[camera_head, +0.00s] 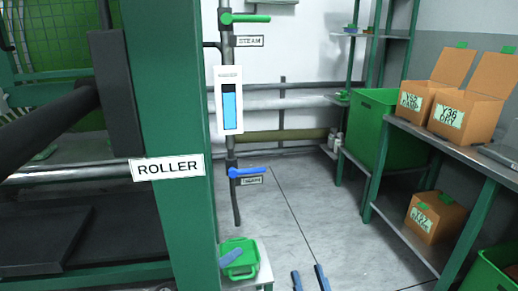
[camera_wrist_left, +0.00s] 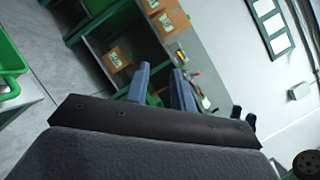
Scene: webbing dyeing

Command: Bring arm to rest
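My left gripper (camera_wrist_left: 162,70) shows in the left wrist view with its two blue fingers apart and nothing between them. Two blue fingers, which I take as my right gripper (camera_head: 308,272), show at the bottom edge of the head view. They stand apart over the floor with nothing between them. The arms behind both grippers are mostly hidden.
A green post (camera_head: 172,90) labelled ROLLER stands close at left. A green container (camera_head: 240,270) with a blue item sits on a low stand. A table (camera_head: 455,150) with cardboard boxes (camera_head: 465,115) stands at right. The middle floor (camera_head: 290,210) is clear.

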